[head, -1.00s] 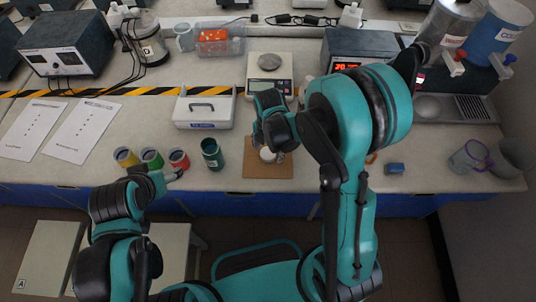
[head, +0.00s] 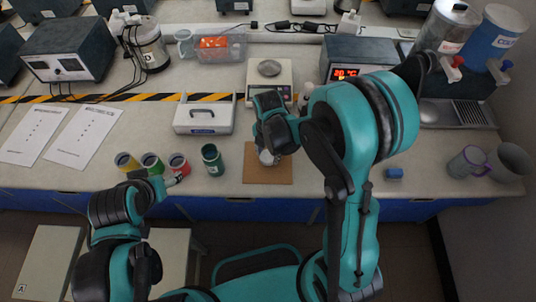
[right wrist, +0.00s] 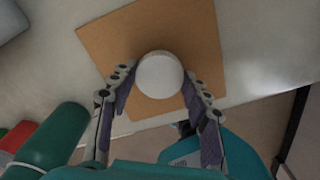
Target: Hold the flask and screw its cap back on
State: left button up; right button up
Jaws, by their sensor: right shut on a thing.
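The dark green flask (head: 212,160) stands upright on the bench, left of a brown mat, with a pale label on its side. It also shows at the lower left of the right wrist view (right wrist: 50,143). My right gripper (head: 268,152) is over the mat, shut on the white round cap (right wrist: 160,73), which sits between its fingertips. I cannot tell whether the cap touches the mat. In the head view the gripper hides most of the cap. My left gripper (head: 176,179) is at the bench's front edge near the red cup, left of the flask; its finger opening is unclear.
Yellow (head: 126,162), green (head: 151,162) and red (head: 178,164) cups stand left of the flask. The brown mat (head: 252,174) lies under my right gripper. A white case (head: 203,119) and a scale (head: 283,91) stand behind. A small blue block (head: 394,173) lies to the right.

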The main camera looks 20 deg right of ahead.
jog(key=r, duration=0.1)
jog(key=d+r+p, duration=0.1)
jog(key=r, duration=0.1)
jog(key=shift+d+r, duration=0.1)
jog(key=shift+r, duration=0.1)
pick_arm(q)
notch_tip(320, 180, up, 4)
jog(key=p, duration=0.3)
jog(key=shift+r, duration=0.2)
pick_arm(e)
jog(key=d+r, duration=0.6)
jog(key=d, duration=0.4)
jog(key=shift+w+d, duration=0.25)
pick_arm(q)
jog(key=shift+o, duration=0.6)
pick_arm(e)
jog(key=shift+f, duration=0.1)
